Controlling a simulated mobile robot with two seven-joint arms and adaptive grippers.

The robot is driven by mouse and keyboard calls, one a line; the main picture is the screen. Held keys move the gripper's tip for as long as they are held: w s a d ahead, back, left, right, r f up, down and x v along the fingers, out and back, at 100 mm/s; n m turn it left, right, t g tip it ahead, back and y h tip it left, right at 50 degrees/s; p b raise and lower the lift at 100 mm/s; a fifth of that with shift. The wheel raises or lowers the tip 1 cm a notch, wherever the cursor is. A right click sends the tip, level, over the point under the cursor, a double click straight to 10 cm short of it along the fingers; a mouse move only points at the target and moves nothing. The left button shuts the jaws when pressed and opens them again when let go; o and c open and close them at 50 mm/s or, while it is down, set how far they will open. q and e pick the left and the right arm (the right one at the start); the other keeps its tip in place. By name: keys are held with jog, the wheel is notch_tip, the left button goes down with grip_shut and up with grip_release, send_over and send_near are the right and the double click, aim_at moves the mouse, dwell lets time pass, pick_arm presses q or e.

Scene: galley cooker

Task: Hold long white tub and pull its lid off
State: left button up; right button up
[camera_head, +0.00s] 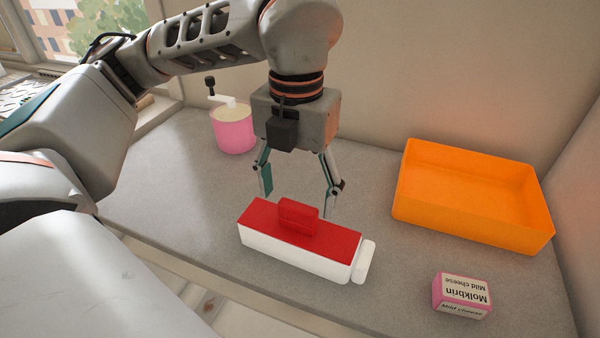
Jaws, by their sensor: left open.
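The long white tub (290,256) lies on the grey counter in front of my left gripper. Its red lid (262,218) is on top of it, with a raised red block as a handle (298,216) in the middle. A white rounded piece (364,262) sticks out at the tub's right end. My left gripper (299,203) points down with its fingers spread, empty, above and just behind the lid handle. It does not appear to touch the lid. My right gripper is not in view.
An orange open bin (402,212) stands at the back right. A pink and white cheese box (461,296) sits at the front right. A pink pot with a crank (234,132) stands behind my left gripper. The counter's front edge runs close to the tub.

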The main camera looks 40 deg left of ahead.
aim_at(298, 205)
pick_arm(q)
notch_tip(298, 205, down, 2)
jog(key=shift+f, duration=0.8)
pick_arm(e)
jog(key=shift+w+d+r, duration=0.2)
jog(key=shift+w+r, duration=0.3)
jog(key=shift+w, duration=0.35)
